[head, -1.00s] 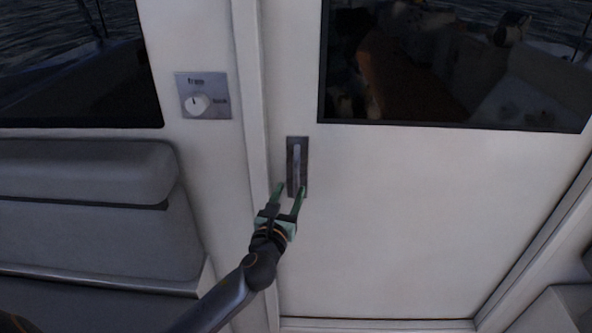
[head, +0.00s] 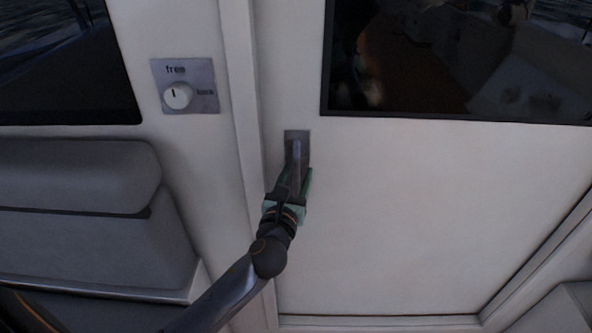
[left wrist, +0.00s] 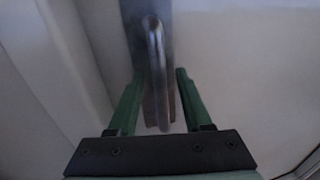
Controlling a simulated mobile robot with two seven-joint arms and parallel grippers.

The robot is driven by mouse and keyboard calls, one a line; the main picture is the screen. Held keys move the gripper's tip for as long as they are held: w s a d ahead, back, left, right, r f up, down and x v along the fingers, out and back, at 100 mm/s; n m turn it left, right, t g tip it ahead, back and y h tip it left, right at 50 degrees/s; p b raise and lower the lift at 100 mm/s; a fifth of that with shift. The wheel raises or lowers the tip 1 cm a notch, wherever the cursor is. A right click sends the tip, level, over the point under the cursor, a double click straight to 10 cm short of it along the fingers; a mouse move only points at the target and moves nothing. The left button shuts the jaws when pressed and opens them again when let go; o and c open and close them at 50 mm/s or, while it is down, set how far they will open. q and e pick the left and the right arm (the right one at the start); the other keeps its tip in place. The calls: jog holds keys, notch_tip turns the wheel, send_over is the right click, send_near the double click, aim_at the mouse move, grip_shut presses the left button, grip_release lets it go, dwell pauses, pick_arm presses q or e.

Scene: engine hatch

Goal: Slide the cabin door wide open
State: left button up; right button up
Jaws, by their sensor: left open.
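The white cabin door (head: 400,210) fills the right half of the head view, with a dark window in its upper part. It stands against the frame post (head: 242,140) at its left edge. A metal handle (head: 296,152) on a grey plate sits near that edge. My left gripper (head: 297,178) is at the lower part of the handle. In the left wrist view the handle bar (left wrist: 157,70) runs between the two green fingers (left wrist: 157,98), with a gap on each side. The gripper is open. My right gripper is in neither view.
A square plate with a white knob (head: 178,96), marked "free" and "lock", is on the wall left of the door. A grey cushioned seat (head: 80,175) stands at the lower left. A ledge (head: 555,310) is at the lower right.

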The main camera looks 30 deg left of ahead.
pick_arm(q)
jog(key=shift+c, duration=0.4)
grip_shut()
dwell(1.2)
